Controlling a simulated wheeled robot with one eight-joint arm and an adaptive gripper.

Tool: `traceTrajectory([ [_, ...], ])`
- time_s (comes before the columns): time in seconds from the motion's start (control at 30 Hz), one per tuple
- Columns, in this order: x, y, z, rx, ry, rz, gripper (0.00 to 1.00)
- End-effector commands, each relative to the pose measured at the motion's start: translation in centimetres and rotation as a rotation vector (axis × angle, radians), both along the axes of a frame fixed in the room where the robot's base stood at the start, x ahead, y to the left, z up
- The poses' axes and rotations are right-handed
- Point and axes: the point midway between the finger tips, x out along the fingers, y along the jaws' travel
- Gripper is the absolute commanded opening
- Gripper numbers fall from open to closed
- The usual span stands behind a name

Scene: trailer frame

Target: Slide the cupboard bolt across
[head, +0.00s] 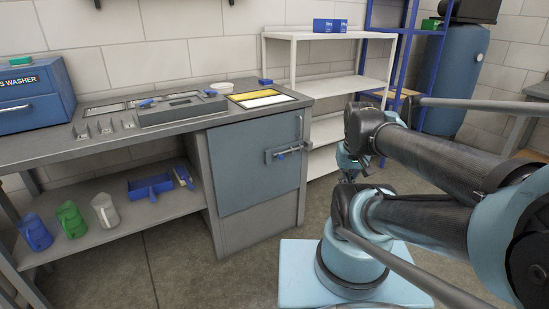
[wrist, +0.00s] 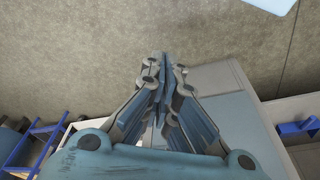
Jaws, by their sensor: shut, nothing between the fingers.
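The cupboard door (head: 247,168) is a grey-blue panel under the right end of the workbench, and it looks closed. The bolt (head: 288,151) is fixed near its upper right edge: a metal plate with a rod and a small blue part. My gripper (wrist: 164,65) is shut and empty in the wrist view, with its fingertips together over the floor. In the head view my arm is folded at the right, clear of the cupboard, and its links largely hide the gripper. The bolt cannot be made out in the wrist view.
The workbench top (head: 62,148) carries panels and a white bowl (head: 221,87). Its lower shelf (head: 120,213) holds jugs and a blue tray (head: 151,187). A white shelf rack (head: 330,82) stands right of the cupboard. The floor before the door is clear.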

Motion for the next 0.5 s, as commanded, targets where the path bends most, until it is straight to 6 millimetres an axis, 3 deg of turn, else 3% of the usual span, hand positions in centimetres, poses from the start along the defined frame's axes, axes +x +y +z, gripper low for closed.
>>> traceTrajectory([
  [0.17,1.1,0.0,1.4,-0.034,0.011,0.095,0.00],
  [0.5,7.8,1.9,6.4,-0.184,0.066,0.509,0.00],
])
